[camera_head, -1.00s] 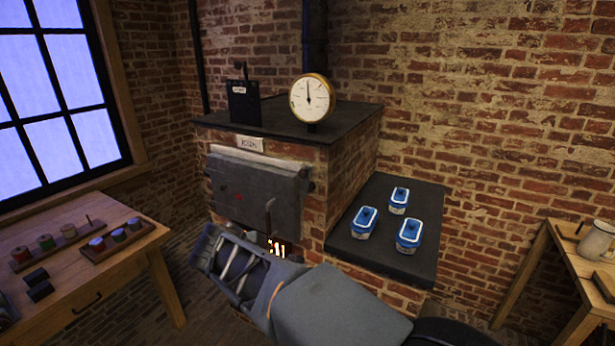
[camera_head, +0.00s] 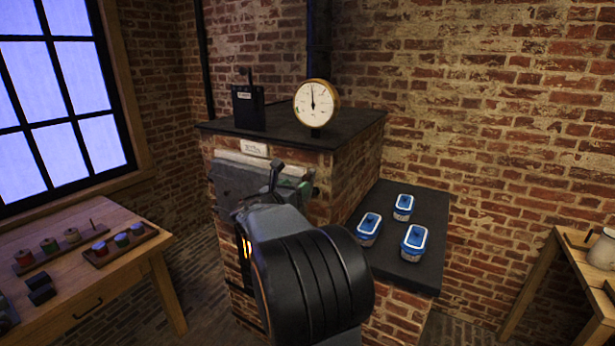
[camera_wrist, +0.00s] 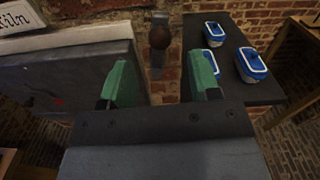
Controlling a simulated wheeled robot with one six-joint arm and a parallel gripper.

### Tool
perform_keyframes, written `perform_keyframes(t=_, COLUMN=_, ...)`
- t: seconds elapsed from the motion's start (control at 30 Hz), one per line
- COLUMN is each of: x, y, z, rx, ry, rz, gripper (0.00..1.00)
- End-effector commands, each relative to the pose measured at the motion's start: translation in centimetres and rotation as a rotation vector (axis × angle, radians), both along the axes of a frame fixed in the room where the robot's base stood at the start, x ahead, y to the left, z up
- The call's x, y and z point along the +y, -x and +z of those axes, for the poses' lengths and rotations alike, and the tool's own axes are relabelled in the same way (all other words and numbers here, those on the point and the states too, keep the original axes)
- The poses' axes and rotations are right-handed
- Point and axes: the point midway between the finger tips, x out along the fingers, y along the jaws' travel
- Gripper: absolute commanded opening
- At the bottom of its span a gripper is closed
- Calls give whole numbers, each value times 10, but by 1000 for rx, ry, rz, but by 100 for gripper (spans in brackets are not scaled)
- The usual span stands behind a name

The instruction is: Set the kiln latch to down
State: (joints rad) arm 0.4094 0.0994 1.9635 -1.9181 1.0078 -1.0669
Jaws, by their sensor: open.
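The kiln (camera_head: 350,180) is brick with a grey door (camera_head: 228,182); the door also shows in the wrist view (camera_wrist: 60,75). My gripper (camera_head: 288,182) is in front of the door's right part and largely hides the latch in the head view. In the wrist view my gripper (camera_wrist: 162,80) is open, with green pads apart. The knob appears beyond the gap between them, not held.
A dark shelf (camera_head: 395,268) with three blue-lidded jars (camera_head: 368,227) adjoins the kiln's right side. A gauge (camera_head: 316,103) and a black box (camera_head: 248,108) stand on the kiln top. A wooden table (camera_head: 125,258) with spools is at left, another (camera_head: 535,290) at right.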

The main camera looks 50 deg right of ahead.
Motion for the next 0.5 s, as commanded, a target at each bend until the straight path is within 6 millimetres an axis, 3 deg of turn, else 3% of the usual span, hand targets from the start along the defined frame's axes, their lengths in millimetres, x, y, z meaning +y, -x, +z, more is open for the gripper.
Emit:
perform_keyframes(t=0.2, x=-40, y=-9, z=2, rx=-1, ry=-2, rz=-3, gripper=56)
perform_keyframes(t=0.5, x=-70, y=-17, z=0, rx=-1, ry=-2, rz=0, gripper=56)
